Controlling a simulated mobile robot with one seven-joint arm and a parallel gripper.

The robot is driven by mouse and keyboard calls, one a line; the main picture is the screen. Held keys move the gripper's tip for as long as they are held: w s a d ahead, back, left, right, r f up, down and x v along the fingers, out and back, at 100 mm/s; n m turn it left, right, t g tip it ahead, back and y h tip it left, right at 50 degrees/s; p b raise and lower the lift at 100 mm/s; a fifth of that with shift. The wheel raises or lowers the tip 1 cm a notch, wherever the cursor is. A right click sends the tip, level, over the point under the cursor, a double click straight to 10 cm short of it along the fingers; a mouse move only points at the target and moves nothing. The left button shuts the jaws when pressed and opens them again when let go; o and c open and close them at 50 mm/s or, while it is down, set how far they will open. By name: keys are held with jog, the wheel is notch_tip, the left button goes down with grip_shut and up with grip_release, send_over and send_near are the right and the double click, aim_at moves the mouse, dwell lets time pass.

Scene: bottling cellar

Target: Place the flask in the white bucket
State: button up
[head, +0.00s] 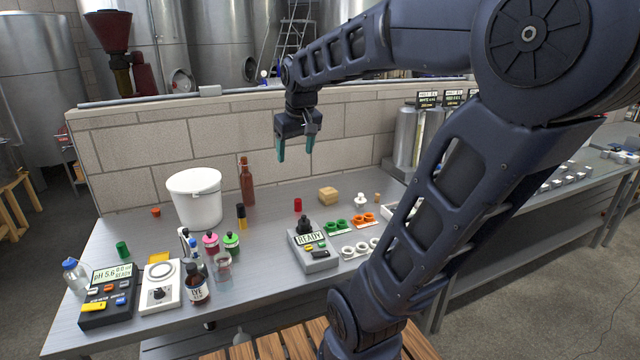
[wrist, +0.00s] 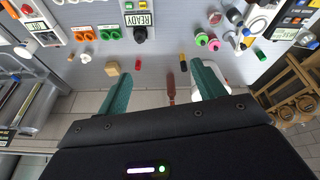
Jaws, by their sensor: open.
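The white bucket (head: 196,205) stands upright at the back left of the bench, its inside hidden from the head view. A small clear vessel (head: 223,270) stands right of the lye bottle. Another clear vessel with a blue top (head: 75,279) stands at the bench's left end. I cannot tell for sure which of these is the flask. My gripper (head: 295,152) is open and empty, high above the back of the bench, right of the bucket and pointing down. In the wrist view its two green fingers (wrist: 162,85) are spread apart, the right one partly covering the bucket.
A brown bottle (head: 247,183) stands just right of the bucket. The lye bottle (head: 197,286), pink and green-capped bottles, a scale (head: 160,290) and a pH meter (head: 107,300) crowd the front left. A control box (head: 313,250) stands mid-bench. A block wall (head: 230,150) runs behind.

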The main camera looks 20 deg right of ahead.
jog(key=s+d+f+m, duration=0.2)
jog(key=s+f, duration=0.3)
jog(key=s, duration=0.6)
jog(key=shift+f+t, duration=0.2)
jog(key=shift+t, duration=0.2)
